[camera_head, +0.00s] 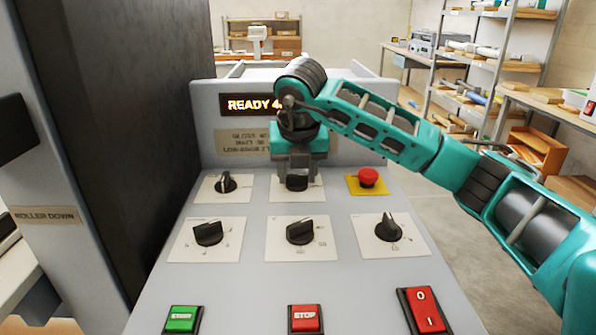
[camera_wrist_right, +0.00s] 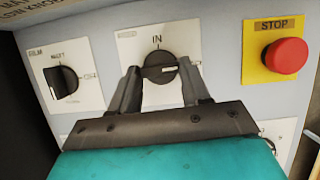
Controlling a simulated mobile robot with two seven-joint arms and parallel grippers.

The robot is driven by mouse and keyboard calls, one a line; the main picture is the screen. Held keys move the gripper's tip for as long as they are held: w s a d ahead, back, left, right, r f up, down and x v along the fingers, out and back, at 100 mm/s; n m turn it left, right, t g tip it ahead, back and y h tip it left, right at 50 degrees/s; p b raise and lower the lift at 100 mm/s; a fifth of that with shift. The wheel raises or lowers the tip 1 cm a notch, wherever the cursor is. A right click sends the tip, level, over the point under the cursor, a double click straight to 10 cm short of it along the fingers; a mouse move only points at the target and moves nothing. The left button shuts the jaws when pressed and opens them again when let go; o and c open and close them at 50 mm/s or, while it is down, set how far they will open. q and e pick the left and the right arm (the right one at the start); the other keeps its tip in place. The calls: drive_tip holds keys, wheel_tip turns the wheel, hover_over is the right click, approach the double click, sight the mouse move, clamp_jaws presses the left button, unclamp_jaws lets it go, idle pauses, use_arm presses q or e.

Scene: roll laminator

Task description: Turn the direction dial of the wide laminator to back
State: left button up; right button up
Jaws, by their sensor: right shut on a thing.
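The wide laminator's sloped grey panel (camera_head: 255,270) carries several black dials on white plates. My right gripper (camera_head: 297,178) is shut on the upper middle dial (camera_head: 297,183), which it partly hides in the head view. In the right wrist view the gripper's two fingers (camera_wrist_right: 158,80) stand either side of this dial (camera_wrist_right: 158,66). Its plate reads "IN" above the dial; the other labels are covered or too blurred to read. The dial's light mark points to the right. My left gripper is not in view.
An upper left dial (camera_head: 226,182) and a red stop button (camera_head: 367,177) on a yellow plate flank the gripped dial. Lower dials (camera_head: 300,231), a green start button (camera_head: 183,319) and a red stop key (camera_head: 305,318) lie nearer. A dark wall (camera_head: 120,130) rises at left.

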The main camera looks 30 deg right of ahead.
drive_tip(key=shift+m, duration=0.3)
idle(0.4)
drive_tip(key=o, duration=1.1)
drive_tip(key=shift+c, duration=0.2)
drive_tip(key=p+v, duration=0.1)
drive_tip(key=v, duration=1.2)
drive_tip(key=shift+a, duration=0.15)
drive_tip(key=shift+f, duration=0.1)
